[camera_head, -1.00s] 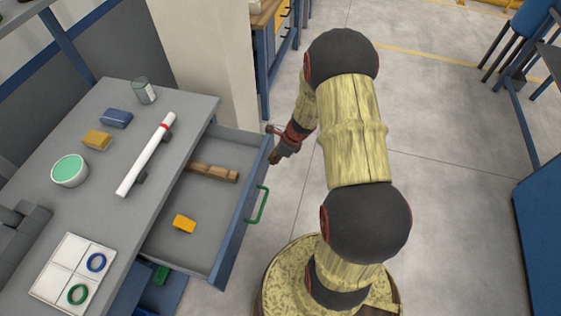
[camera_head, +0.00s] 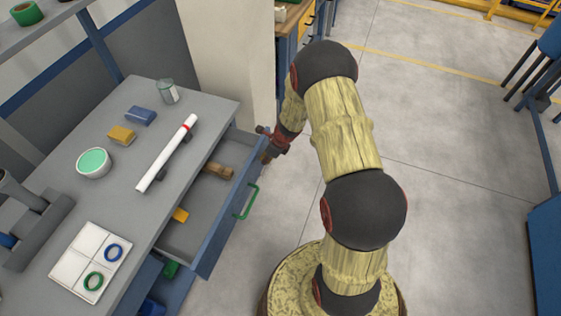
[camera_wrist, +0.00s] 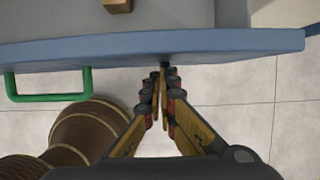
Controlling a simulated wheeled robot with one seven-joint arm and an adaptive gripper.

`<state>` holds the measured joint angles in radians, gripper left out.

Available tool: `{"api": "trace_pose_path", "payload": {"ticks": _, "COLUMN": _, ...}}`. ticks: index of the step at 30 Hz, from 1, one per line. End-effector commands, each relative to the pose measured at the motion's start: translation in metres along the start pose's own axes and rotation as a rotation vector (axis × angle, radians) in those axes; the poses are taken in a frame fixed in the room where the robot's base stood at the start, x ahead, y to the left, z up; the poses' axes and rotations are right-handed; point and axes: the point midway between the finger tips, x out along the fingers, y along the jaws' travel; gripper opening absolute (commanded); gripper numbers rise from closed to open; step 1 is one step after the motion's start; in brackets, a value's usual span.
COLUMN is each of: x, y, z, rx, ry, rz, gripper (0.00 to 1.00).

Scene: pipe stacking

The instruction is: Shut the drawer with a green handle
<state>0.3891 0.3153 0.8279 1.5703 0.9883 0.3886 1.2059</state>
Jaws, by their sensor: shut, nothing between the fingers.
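The drawer (camera_head: 215,231) with the green handle (camera_head: 246,202) is partly open under the grey worktop. In the wrist view its blue front edge (camera_wrist: 120,46) runs across the top, with the green handle (camera_wrist: 48,97) at the left. My gripper (camera_head: 266,157) is at the far end of the drawer front, on its outer side. In the wrist view my gripper (camera_wrist: 161,72) is shut and empty, its fingertips at the blue front, right of the handle; they appear to touch it. A yellow block (camera_head: 180,215) and a brown wooden piece (camera_head: 218,170) lie inside the drawer.
The worktop (camera_head: 120,195) holds a white pipe (camera_head: 165,155), a green-topped bowl (camera_head: 93,163), blue and yellow blocks, a glass jar (camera_head: 167,91) and a white tray (camera_head: 73,265) with rings. A pale pillar (camera_head: 228,60) stands behind the drawer.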

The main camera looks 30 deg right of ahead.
Motion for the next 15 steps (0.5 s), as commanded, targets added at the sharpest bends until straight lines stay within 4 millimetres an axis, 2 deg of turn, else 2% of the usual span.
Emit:
{"api": "trace_pose_path", "payload": {"ticks": 1, "x": 0.003, "y": 0.001, "z": 0.017, "rx": -0.006, "ry": 0.001, "rz": 0.003, "gripper": 0.0}}
{"api": "trace_pose_path", "payload": {"ticks": 6, "x": 0.02, "y": 0.002, "z": 0.061, "rx": -0.006, "ry": 0.001, "rz": 0.003, "gripper": 0.0}}
{"api": "trace_pose_path", "payload": {"ticks": 15, "x": 0.046, "y": 0.0, "z": 0.125, "rx": -0.004, "ry": 0.001, "rz": 0.0, "gripper": 0.0}}
